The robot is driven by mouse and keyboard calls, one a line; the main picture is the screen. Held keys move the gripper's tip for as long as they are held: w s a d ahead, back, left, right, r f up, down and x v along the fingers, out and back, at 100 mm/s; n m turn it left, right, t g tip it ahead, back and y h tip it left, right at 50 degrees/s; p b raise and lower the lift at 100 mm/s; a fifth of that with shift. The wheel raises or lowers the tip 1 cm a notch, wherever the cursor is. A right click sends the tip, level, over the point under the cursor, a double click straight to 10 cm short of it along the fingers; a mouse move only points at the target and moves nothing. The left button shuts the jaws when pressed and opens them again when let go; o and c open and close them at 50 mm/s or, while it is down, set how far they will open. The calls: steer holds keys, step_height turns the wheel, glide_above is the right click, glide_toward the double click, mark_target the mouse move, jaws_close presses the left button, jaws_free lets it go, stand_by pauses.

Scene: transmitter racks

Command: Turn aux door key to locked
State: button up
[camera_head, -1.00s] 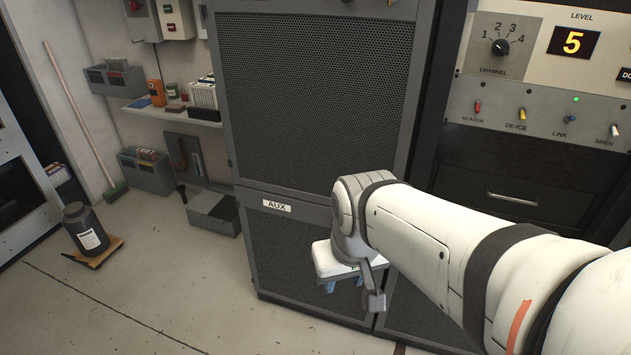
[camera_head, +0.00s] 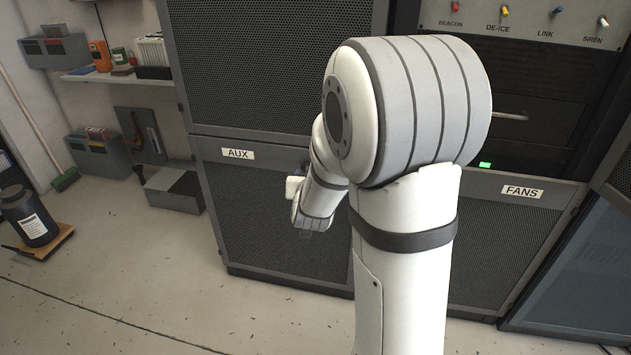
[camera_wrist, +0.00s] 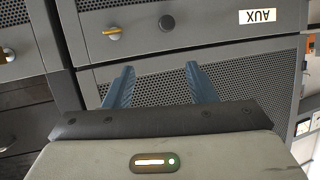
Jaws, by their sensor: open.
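The aux door (camera_head: 262,220) is the grey lower mesh door with a white AUX label, which is upside down in the wrist view (camera_wrist: 261,16). In the wrist view, a small brass key-like piece (camera_wrist: 113,33) lies roughly level on the door's solid strip, with a dark round knob or lock (camera_wrist: 167,23) beside it. Which way the key is set is hard to tell. My gripper (camera_wrist: 160,68) is open and empty, its two blue fingers apart and pointing toward the strip, the brass piece just beyond the left finger. In the head view my arm hides the brass piece.
A FANS door (camera_head: 522,192) stands right of the aux door; a similar brass piece (camera_wrist: 7,54) shows at the wrist view's left edge. An upper mesh cabinet (camera_head: 270,60) is above. A grey bin (camera_head: 175,190) stands left. The floor in front is open.

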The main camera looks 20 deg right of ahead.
steer(key=w+d+f+m+t+h+b, duration=0.1)
steer(key=d+f+m+h+b, duration=0.1)
steer(key=d+f+h+b, duration=0.4)
steer(key=f+x, duration=0.1)
steer(key=x, duration=0.7)
steer(key=shift+a+t+y, duration=0.25)
steer(key=shift+t+y, duration=0.05)
steer(key=shift+y, duration=0.1)
steer(key=shift+w+f, duration=0.1)
steer(key=shift+c, duration=0.2)
steer(key=c, duration=0.9)
steer(key=shift+a, duration=0.15)
steer(key=shift+c, duration=0.2)
